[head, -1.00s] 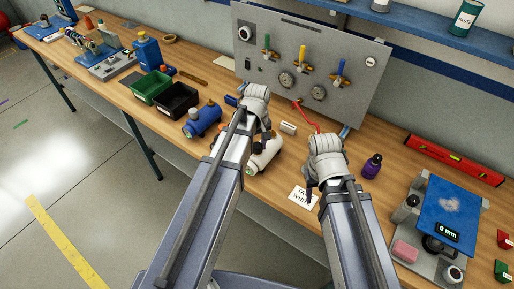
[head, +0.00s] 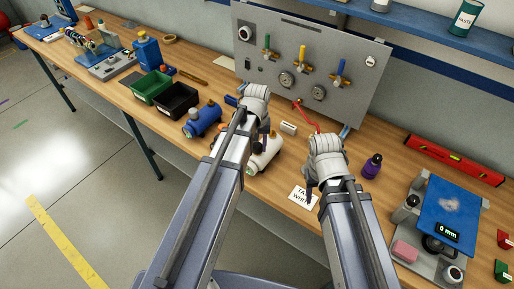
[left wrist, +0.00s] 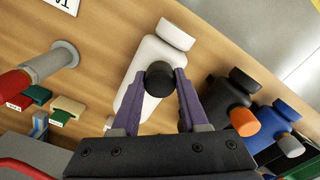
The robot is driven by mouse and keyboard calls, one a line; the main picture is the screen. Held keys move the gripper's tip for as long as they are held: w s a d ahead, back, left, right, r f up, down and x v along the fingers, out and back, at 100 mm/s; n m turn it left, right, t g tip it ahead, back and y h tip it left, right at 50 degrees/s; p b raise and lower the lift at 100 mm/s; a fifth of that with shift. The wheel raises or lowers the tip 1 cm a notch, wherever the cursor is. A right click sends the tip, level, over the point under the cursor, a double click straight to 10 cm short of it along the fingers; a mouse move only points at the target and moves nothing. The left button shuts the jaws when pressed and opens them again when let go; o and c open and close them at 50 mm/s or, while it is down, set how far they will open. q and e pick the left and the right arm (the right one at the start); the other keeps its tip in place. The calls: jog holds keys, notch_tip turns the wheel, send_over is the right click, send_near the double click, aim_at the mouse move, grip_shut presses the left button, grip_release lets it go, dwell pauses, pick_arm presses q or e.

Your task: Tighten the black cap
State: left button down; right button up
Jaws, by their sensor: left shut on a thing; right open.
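A white bottle (left wrist: 165,72) lies on the bench with a black cap (left wrist: 159,79) on its upper side, in the left wrist view. The two purple fingers of my left gripper (left wrist: 160,85) are shut on the black cap, one on each side. In the head view the white bottle (head: 264,155) is partly hidden behind my left arm, and the black cap cannot be made out. My right gripper (head: 310,188) is open and empty above a white paper label (head: 299,198).
A black bottle with an orange cap (left wrist: 245,122) and a blue bottle with a grey cap (left wrist: 290,143) lie beside the white bottle. A grey valve panel (head: 300,65) stands behind. A purple bottle (head: 371,166) and a blue-topped gauge (head: 447,210) are at the right.

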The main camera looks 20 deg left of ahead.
pick_arm(q)
jog(key=m, duration=0.3)
jog(key=shift+c, duration=2.2)
grip_release()
jog(key=n, duration=0.4)
jog(key=n, duration=0.4)
